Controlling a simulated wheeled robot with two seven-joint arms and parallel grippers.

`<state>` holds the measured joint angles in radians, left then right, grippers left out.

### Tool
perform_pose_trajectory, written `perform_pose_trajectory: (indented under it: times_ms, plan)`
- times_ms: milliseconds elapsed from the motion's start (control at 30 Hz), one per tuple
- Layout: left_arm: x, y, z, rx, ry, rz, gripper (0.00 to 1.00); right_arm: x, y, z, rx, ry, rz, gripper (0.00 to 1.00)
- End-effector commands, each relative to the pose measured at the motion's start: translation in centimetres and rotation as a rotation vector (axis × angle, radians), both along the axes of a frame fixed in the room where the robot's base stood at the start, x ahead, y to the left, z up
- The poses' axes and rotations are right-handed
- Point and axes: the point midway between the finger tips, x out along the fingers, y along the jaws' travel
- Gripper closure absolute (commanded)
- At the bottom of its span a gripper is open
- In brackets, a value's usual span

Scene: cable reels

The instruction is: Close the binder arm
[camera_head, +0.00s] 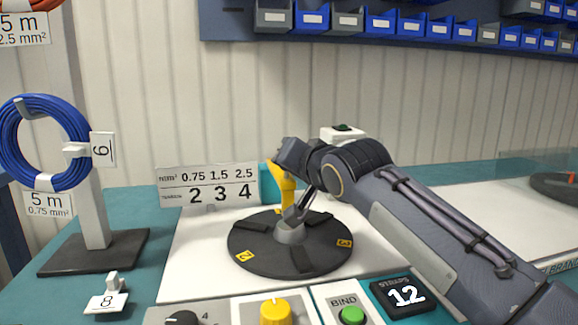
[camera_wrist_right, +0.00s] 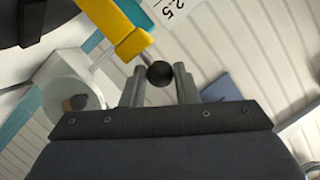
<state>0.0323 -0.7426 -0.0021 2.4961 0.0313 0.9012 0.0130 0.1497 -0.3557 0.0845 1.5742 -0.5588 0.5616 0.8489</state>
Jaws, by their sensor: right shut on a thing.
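The yellow binder arm (camera_head: 285,192) stands steeply upright behind the dark round turntable (camera_head: 252,262). Its upper end is beside my right gripper. In the right wrist view the yellow arm (camera_wrist_right: 130,42) comes in from the upper left, and a black ball knob (camera_wrist_right: 160,73) sits near its end. My right gripper (camera_wrist_right: 159,84) is shut on this knob, one finger on each side. In the head view my right wrist covers the knob and the fingertips. My left gripper is not in view.
A control panel with a yellow dial (camera_head: 275,308) and a green BIND button (camera_head: 352,315) lies in front. A number sign (camera_head: 208,186) stands behind the turntable. A blue cable coil (camera_head: 45,140) hangs on a stand at left. Blue bins line the back wall.

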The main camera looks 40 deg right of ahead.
Motion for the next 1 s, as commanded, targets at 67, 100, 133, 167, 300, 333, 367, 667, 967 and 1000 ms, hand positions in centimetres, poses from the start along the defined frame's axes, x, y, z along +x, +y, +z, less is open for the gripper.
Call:
perform_pose_trajectory:
  times_ms: [67,100,133,167,300,333,367,667,967,1000]
  plan:
    - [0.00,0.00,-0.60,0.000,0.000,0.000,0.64,-0.08,-0.04,-1.01,0.004,0.011,-0.003,1.00]
    - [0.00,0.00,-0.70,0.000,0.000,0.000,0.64,-0.11,-0.02,-1.14,0.004,0.011,-0.003,1.00]
    - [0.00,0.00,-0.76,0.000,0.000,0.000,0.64,-0.13,-0.02,-1.22,0.004,0.012,-0.004,1.00]
    - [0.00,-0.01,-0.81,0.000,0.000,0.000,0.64,-0.15,0.00,-1.30,0.004,0.012,-0.003,1.00]
    - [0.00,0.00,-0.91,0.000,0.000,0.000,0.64,-0.17,0.03,-1.57,0.004,0.016,-0.003,1.00]
    - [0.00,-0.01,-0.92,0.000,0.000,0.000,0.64,-0.17,0.03,-1.58,0.005,0.017,-0.002,1.00]
    - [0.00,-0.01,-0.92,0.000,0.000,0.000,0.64,-0.16,0.03,-1.59,0.005,0.018,-0.003,1.00]
    - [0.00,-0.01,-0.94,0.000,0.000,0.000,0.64,-0.13,0.00,-1.66,0.006,0.018,-0.002,0.71]
    - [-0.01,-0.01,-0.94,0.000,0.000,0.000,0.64,-0.14,-0.09,-1.70,0.007,0.019,-0.006,0.52]
    - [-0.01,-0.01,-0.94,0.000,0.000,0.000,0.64,-0.15,-0.10,-1.71,0.007,0.019,-0.006,0.52]
